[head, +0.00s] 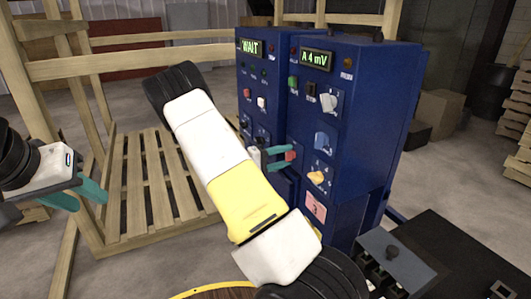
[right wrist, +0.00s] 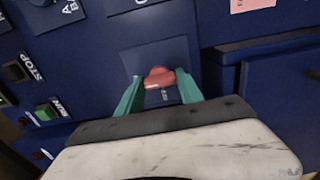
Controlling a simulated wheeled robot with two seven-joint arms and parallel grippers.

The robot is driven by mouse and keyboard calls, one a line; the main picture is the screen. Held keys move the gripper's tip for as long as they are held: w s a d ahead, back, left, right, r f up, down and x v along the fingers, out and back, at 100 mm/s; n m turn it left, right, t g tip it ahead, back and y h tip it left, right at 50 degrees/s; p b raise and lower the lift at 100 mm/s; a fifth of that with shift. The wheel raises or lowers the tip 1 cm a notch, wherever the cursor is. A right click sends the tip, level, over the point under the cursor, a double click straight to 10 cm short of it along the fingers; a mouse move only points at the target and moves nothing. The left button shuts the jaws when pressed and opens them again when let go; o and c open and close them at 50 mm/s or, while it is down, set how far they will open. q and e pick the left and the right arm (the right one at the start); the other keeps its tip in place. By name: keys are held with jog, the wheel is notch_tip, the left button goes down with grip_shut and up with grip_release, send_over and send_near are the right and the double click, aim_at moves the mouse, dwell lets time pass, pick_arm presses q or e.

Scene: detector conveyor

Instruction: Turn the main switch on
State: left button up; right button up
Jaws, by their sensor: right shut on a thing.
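The red switch (head: 291,155) is on the front of the right blue cabinet, and I take it to be the main switch. My right gripper (head: 280,159) is at it, its teal fingers reaching the panel. In the right wrist view the red switch (right wrist: 159,76) sits between the fingertips of my right gripper (right wrist: 161,88), which are shut on it. A small white mark below it is too small to read. My left gripper (head: 80,194) is at the far left, open and empty, away from the cabinets.
The right cabinet's display (head: 317,58) reads "A 4 mV"; the left one's display (head: 250,47) reads "WAIT". A yellow knob (head: 316,177) and a blue knob (head: 322,141) are near the switch. A wooden pallet (head: 150,190) lies left. STOP (right wrist: 15,71) and RUN (right wrist: 47,112) buttons show.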

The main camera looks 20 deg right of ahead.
dwell(0.5)
jog(key=o, duration=1.4)
jog(key=a, duration=0.8)
jog(key=shift+s, duration=0.3)
jog(key=shift+d, duration=0.1)
